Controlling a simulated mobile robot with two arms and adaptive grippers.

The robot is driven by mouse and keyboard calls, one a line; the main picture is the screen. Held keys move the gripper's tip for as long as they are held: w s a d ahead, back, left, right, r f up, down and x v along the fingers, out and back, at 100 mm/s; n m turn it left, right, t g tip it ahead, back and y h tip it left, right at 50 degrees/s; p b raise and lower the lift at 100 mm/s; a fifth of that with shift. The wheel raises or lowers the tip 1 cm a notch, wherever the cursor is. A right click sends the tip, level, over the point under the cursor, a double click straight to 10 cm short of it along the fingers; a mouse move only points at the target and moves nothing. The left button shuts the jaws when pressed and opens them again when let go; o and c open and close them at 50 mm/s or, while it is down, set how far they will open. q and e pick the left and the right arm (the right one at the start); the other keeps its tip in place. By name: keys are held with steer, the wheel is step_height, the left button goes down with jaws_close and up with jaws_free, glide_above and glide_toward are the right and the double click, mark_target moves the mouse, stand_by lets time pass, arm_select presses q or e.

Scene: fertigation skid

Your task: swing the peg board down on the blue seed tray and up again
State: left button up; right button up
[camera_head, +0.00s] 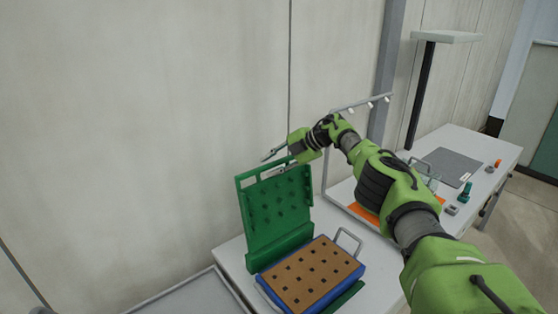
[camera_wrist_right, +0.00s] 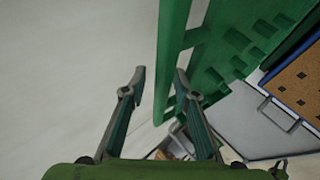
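The green peg board (camera_head: 279,207) stands upright at the back of its green base, its pegs facing the tray. It has a slotted handle bar along its top edge. The blue seed tray (camera_head: 325,303) lies flat in front of it, filled with brown soil that has rows of dark holes. My right gripper (camera_head: 273,155) is at the board's top edge. In the right wrist view its two fingers (camera_wrist_right: 160,76) are apart, with the board's green bar (camera_wrist_right: 170,62) showing between them; contact cannot be told. My left gripper is not in view.
To the right, a grey frame with nozzles (camera_head: 362,105) stands over an orange item. Farther right are a grey mat (camera_head: 450,165) and small fittings. A wall stands close behind the board.

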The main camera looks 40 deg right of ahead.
steer(key=shift+s+d+r, duration=0.35)
steer(key=shift+s+d, duration=0.05)
steer(key=v, duration=1)
steer(key=shift+a+r, duration=0.15)
steer(key=shift+r, duration=0.05)
steer(key=shift+s, duration=0.1)
